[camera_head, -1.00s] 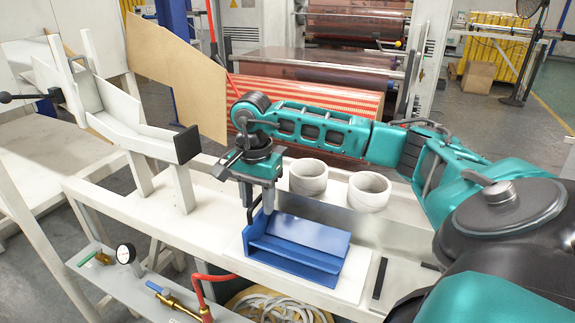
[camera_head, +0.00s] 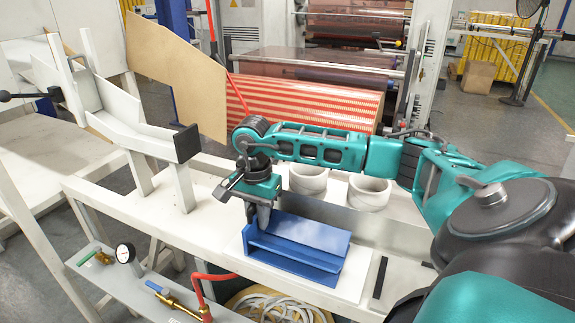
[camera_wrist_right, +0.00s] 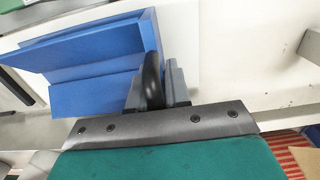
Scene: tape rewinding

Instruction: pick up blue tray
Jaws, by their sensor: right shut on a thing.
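The blue tray (camera_head: 305,236) rests on a white board (camera_head: 352,288) on the bench, with its open step facing the front. My right gripper (camera_head: 262,218) is at the tray's left end. Its jaws are shut on the black handle at that end. In the right wrist view the blue tray (camera_wrist_right: 90,72) fills the upper left, and the black handle (camera_wrist_right: 152,78) stands between the gripper's fingers (camera_wrist_right: 157,90). The exact contact of the fingertips is partly hidden. My left gripper is not in view.
Two white tape rolls (camera_head: 308,178) (camera_head: 368,192) stand behind the tray. A white chute (camera_head: 135,125) is at the left. A red hose (camera_head: 194,290) and gauge (camera_head: 125,253) are at the front left.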

